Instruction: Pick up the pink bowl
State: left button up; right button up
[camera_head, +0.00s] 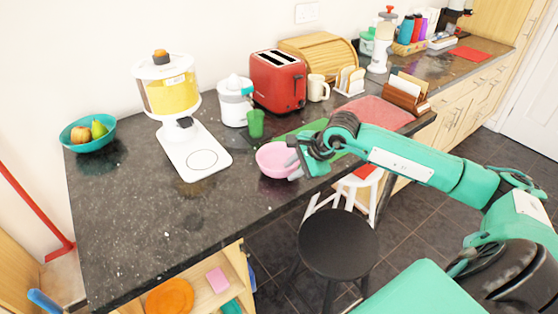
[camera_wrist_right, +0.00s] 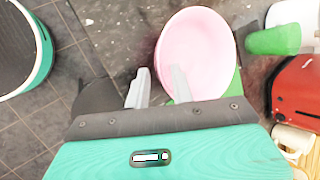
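The pink bowl (camera_head: 272,159) stands upright on the dark granite counter near its front edge. In the right wrist view the bowl (camera_wrist_right: 200,50) is seen from above and looks empty. My right gripper (camera_head: 298,160) reaches in from the right and is at the bowl's right rim. In the right wrist view its two fingers (camera_wrist_right: 158,88) are apart, one over the bowl's inside and one outside the rim, with a gap between them. Whether a finger touches the bowl cannot be told. My left gripper is not in view.
A green cup (camera_head: 256,124) stands just behind the bowl, and a green mat (camera_head: 334,153) lies beside it. A white dispenser (camera_head: 180,110) is to the left, a red toaster (camera_head: 278,82) behind. A dark stool (camera_head: 338,245) stands below the counter edge. The counter's front left is clear.

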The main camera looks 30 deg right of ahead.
jog(key=shift+x, duration=1.45)
jog(key=shift+d, duration=0.15)
grip_shut()
jog(key=shift+r, duration=0.1)
